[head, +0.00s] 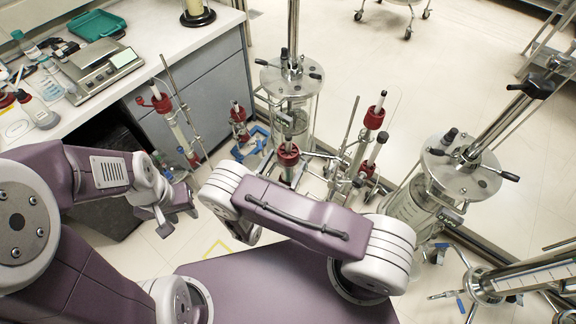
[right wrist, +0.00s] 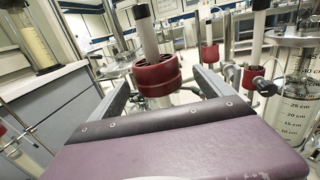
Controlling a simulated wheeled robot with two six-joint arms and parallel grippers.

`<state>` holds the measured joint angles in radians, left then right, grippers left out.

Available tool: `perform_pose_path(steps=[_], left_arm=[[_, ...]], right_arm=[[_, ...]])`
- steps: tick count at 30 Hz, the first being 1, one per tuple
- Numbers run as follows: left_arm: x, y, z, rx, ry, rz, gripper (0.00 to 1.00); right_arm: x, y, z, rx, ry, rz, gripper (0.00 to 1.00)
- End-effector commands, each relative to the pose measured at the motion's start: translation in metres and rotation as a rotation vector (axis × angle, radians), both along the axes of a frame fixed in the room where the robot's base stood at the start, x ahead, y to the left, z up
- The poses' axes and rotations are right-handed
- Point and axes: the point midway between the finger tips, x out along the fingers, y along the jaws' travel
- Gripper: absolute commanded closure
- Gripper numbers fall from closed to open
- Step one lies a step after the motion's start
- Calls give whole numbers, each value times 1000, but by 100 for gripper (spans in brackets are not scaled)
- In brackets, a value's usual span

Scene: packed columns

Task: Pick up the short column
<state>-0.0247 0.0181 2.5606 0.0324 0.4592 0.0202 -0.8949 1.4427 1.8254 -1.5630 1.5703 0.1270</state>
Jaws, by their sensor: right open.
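In the right wrist view, a pale column with a red collar (right wrist: 157,76) stands upright, between or just beyond the fingers of my right gripper (right wrist: 163,80). That gripper is open, one finger on each side. In the head view my right forearm hides this gripper. Several red-capped columns stand there: one in the middle (head: 288,155), a small one further back (head: 240,113), one at the left (head: 161,104) and one at the right (head: 374,118). I cannot tell surely which one is at my gripper. My left gripper (head: 176,212) hangs low at the left, apart from the columns.
Glass vessels with metal lids stand behind (head: 291,75) and at the right (head: 460,170). A bench with a balance (head: 103,72) is at the left. Stand rods and clamps crowd around the columns. In the right wrist view, two red-collared columns (right wrist: 210,54) (right wrist: 254,77) stand to the right.

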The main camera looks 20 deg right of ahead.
Motion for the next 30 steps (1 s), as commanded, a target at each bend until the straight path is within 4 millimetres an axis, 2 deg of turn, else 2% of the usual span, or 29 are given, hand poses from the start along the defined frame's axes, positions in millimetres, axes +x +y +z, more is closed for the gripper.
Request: perform_pose_path(steps=[5, 9, 12, 20, 23, 30], left_arm=[[0, 0, 5, 0, 0, 0, 64], [0, 0, 17, 0, 0, 0, 64], [0, 0, 17, 0, 0, 0, 64], [0, 0, 17, 0, 0, 0, 64], [0, 0, 17, 0, 0, 0, 64], [0, 0, 17, 0, 0, 0, 64]], right_arm=[[7, -6, 2, 0, 0, -4, 9], [28, -22, 6, -1, 1, -6, 9], [39, -30, 4, 0, 0, -3, 9], [44, -33, 2, 0, 0, 0, 9], [44, -33, 2, 0, 0, 0, 34], [44, -33, 2, 0, 0, 0, 100]])
